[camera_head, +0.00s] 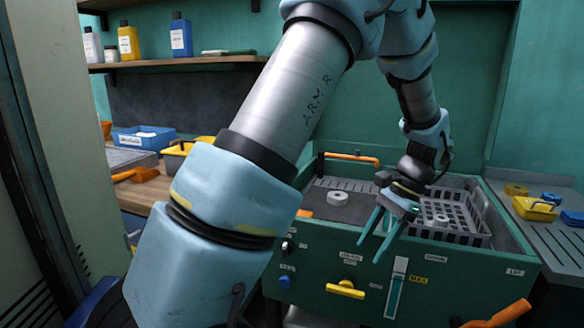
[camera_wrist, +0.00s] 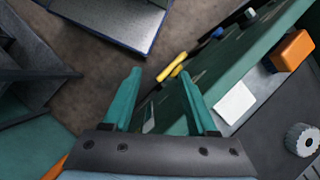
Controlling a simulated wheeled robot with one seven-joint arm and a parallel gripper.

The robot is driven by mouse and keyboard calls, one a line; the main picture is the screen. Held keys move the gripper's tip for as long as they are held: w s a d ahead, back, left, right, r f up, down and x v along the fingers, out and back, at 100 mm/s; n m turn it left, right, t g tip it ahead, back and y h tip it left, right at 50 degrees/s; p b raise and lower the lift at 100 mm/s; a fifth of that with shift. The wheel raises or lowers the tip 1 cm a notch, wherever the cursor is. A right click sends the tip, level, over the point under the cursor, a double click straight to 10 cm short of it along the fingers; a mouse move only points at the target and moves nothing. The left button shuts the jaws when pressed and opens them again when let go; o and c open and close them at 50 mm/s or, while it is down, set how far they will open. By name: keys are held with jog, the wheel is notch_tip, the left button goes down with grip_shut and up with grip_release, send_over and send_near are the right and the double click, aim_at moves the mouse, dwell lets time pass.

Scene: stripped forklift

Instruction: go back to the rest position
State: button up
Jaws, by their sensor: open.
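My gripper (camera_head: 379,238) is open, with two teal fingers spread apart and nothing between them. In the head view it hangs in front of the near edge of a green machine (camera_head: 445,283), left of a grey basket. In the wrist view my gripper (camera_wrist: 163,100) points down past the machine's front panel (camera_wrist: 190,105) toward the floor (camera_wrist: 115,70). My arm crosses the middle of the head view and hides part of the machine and the wall.
An orange lever (camera_head: 500,314) sticks up at front right. Yellow and blue trays (camera_head: 534,208) lie on the right bench. A shelf (camera_head: 180,63) with bottles is at left.

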jog(key=a+r+n+t+h, duration=0.1)
jog(key=a+n, duration=0.5)
jog(key=a, duration=0.6)
jog(key=s+a+r+n+t+h, duration=0.1)
jog(key=a+n+h, duration=0.3)
jog(key=a, duration=0.8)
jog(key=r+n+t, duration=0.1)
jog(key=n, duration=0.1)
jog(key=shift+a+n+p, duration=0.3)
jog(key=shift+p, duration=0.05)
